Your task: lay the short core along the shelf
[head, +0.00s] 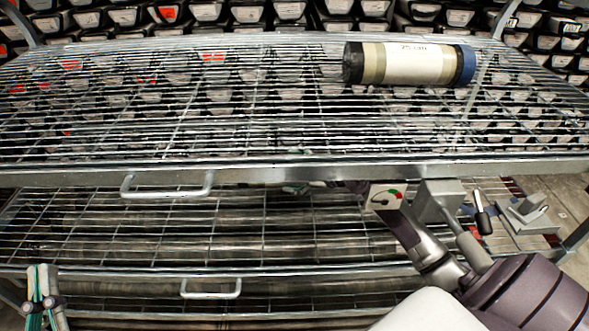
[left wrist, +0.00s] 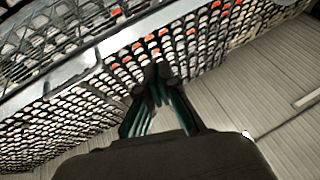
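The short core (head: 415,64) is a cylinder with a pale label reading about "25 cm", a black left end and a blue right end. It lies on its side on the upper wire shelf (head: 300,172), toward the back right, its length roughly parallel to the front rim. No gripper touches it. My left gripper (head: 41,272) is low at the far left, in front of the lower shelf, empty, its fingertips close together. In the left wrist view its fingertips (left wrist: 157,72) also meet or nearly meet. My right arm reaches under the upper shelf's front rim; its gripper is mostly hidden there.
The upper shelf is bare left of the core. Handles (head: 167,192) stick out from the front rims. A lower wire shelf (head: 200,228) lies beneath. A grey clamp-like fixture (head: 528,215) stands at right. Racks of dark boxes fill the background.

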